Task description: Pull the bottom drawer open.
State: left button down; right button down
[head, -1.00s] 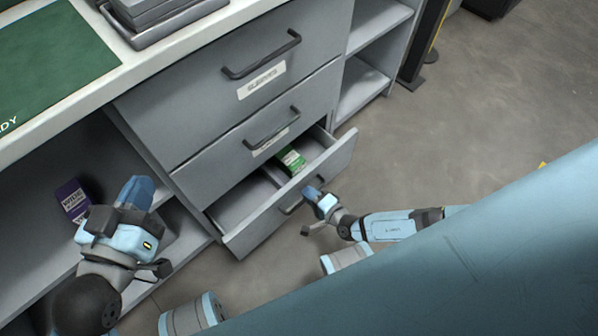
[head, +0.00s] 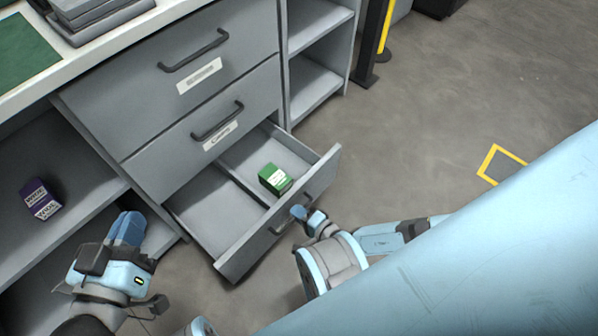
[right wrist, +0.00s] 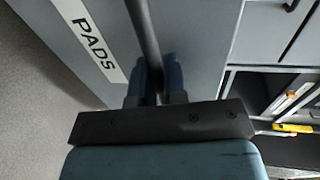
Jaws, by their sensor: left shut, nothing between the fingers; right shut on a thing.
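The bottom drawer (head: 228,262) stands open, pulled out from the cabinet, with a divider inside. A green and white box (head: 275,179) sits in its right-hand compartment; the left compartment looks empty. My right gripper (head: 299,213) is at the drawer front. In the right wrist view its blue fingers (right wrist: 157,80) are shut around the dark bar handle (right wrist: 143,30), beside a label reading PADS (right wrist: 92,42). My left gripper (head: 128,228) is shut and empty, left of the drawer and in front of the open shelves.
Two closed drawers with bar handles, the middle drawer (head: 200,130) and top drawer (head: 185,60), are above. A purple box (head: 40,200) stands on the left shelf. Open shelves (head: 312,85) and a dark post (head: 372,40) are to the right. Floor at right is clear, with a yellow marking (head: 490,160).

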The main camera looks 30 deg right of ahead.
dwell(0.4)
jog(key=c, duration=1.2)
grip_release()
jog(key=shift+r, duration=0.15)
